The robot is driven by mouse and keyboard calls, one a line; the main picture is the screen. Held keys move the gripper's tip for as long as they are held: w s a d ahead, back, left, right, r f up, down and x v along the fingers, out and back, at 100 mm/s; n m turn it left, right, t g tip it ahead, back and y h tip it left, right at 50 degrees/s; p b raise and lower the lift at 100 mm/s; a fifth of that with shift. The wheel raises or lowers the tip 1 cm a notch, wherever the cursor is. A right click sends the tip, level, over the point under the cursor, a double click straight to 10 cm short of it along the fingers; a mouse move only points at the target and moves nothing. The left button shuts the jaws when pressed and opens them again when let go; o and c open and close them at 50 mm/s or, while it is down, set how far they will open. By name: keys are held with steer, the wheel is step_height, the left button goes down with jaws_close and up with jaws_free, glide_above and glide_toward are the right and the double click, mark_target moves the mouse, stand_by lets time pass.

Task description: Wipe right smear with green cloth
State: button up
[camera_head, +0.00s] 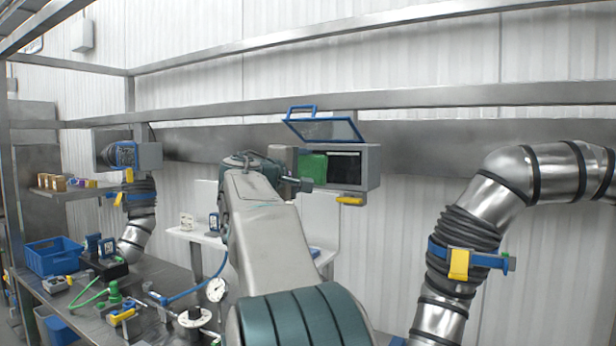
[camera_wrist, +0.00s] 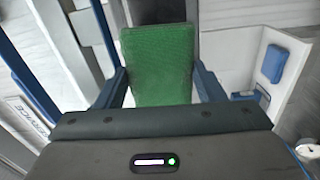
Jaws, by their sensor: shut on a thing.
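The green cloth (camera_wrist: 158,60) shows in the wrist view as a flat textured pad between the two blue fingers of my gripper (camera_wrist: 161,88), which is shut on it. In the head view the cloth (camera_head: 313,167) appears in front of the left part of a grey box on the wall. My gripper (camera_head: 292,183) is at the box's left side, partly hidden by my arm. I cannot tell whether the cloth touches the box. I cannot make out a smear in either view.
The grey box (camera_head: 372,167) has a raised blue-framed clear lid (camera_head: 326,129) and a yellow handle (camera_head: 349,200). A ribbed duct (camera_head: 462,250) stands at right. A cluttered bench with a blue bin (camera_head: 53,262) and a gauge (camera_head: 216,290) is at left.

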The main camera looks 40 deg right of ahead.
steer(key=shift+s+a, duration=0.15)
steer(key=shift+a, duration=0.25)
steer(key=shift+a, duration=0.1)
steer(key=shift+b+v, duration=0.8)
steer(key=shift+v, duration=0.55)
